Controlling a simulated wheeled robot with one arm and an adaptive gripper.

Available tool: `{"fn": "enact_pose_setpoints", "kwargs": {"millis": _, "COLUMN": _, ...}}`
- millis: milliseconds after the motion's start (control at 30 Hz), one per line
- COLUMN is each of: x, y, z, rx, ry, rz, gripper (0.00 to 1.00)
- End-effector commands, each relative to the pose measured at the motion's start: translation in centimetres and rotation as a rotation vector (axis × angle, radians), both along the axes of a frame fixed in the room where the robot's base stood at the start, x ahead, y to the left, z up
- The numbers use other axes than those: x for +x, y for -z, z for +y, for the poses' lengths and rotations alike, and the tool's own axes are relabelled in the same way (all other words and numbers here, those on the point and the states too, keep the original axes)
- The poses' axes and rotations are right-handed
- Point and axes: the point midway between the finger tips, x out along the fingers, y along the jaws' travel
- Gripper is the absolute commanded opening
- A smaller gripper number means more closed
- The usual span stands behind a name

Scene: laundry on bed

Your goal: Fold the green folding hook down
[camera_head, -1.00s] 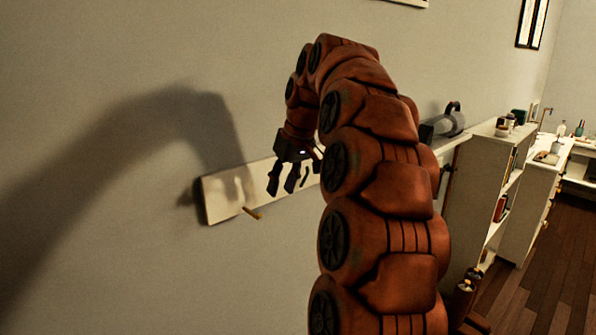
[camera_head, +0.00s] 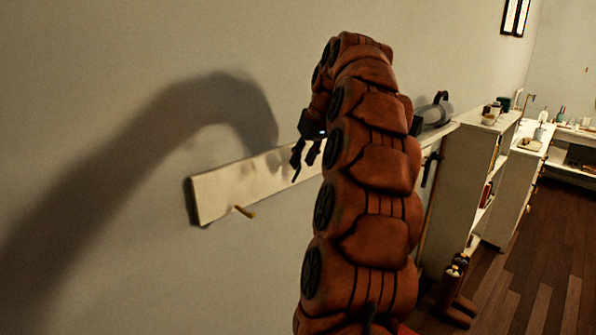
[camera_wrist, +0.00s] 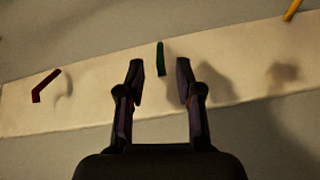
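The green folding hook (camera_wrist: 160,58) is on the pale wall board (camera_wrist: 235,85), seen in the wrist view. It stands nearly vertical in the picture, ahead of my gripper (camera_wrist: 160,70) and between its two fingertips. My gripper is open, with a clear gap between the fingers, and I see no contact with the hook. In the head view my gripper (camera_head: 303,165) hangs in front of the board (camera_head: 225,190), pointing down. The green hook cannot be made out there; my arm covers part of the board.
A dark red bent hook (camera_wrist: 45,86) is on the left in the wrist view. White shelves (camera_head: 470,165) stand right.

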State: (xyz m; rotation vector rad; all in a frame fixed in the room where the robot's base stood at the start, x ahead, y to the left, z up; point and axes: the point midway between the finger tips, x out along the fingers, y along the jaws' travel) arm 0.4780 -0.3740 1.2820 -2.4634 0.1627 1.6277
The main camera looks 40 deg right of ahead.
Motion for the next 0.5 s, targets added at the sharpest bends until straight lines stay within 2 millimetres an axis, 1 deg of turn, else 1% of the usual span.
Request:
{"fn": "enact_pose_setpoints", "kwargs": {"millis": 400, "x": 1.4, "y": 3.4, "z": 0.1, "rx": 0.004, "ry": -0.001, "rz": 0.003, "gripper": 0.35}}
{"fn": "enact_pose_setpoints", "kwargs": {"millis": 500, "x": 1.7, "y": 3.9, "z": 0.1, "rx": 0.003, "ry": 0.0, "rz": 0.003, "gripper": 0.35}}
